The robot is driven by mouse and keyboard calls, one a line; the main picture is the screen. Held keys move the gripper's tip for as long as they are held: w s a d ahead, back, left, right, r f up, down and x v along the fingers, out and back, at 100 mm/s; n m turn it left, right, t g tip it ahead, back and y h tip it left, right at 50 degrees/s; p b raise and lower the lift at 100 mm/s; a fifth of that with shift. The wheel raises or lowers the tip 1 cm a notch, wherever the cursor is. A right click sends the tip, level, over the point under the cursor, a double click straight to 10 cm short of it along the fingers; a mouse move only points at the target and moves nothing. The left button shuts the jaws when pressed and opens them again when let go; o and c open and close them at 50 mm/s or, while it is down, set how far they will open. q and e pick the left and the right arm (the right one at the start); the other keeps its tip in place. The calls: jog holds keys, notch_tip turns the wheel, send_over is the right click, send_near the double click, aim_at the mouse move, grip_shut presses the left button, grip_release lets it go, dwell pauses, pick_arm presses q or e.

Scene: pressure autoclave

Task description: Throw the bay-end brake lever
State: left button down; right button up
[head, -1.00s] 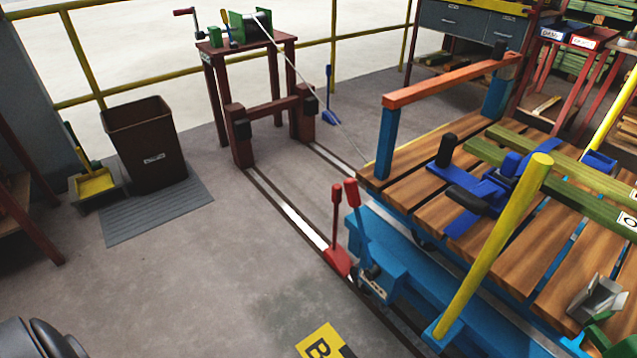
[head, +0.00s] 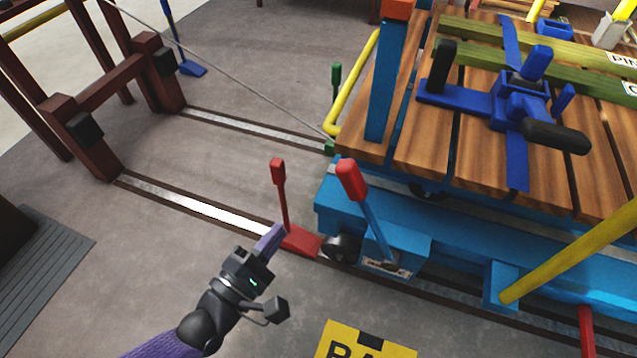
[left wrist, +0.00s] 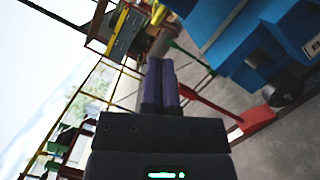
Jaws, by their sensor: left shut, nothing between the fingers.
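The brake lever (head: 365,205), a blue bar with a red grip, rises tilted from a labelled plate (head: 385,265) on the near end of the blue trolley (head: 450,240). My left gripper (head: 271,237) is shut and empty, left of the lever and apart from it, near a red wheel chock (head: 298,241) with an upright red handle. The left wrist view shows the shut purple fingers (left wrist: 160,80), the chock (left wrist: 256,118) and the trolley's blue side (left wrist: 222,30). I cannot make out the lever there. My right gripper is not in view.
Rails (head: 200,208) run from the trolley to a dark red buffer frame (head: 100,95). A cable (head: 240,82) stretches to the trolley. A yellow post (head: 570,265) slants at the right. A yellow floor sign (head: 365,342) lies in front.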

pick_arm(q)
jog(key=w+d+r+b, duration=0.2)
jog(key=w+d, duration=0.5)
jog(key=d, duration=0.1)
jog(key=shift+w+d+r, duration=0.2)
jog(key=shift+d+r, duration=0.05)
jog(key=shift+r, duration=0.05)
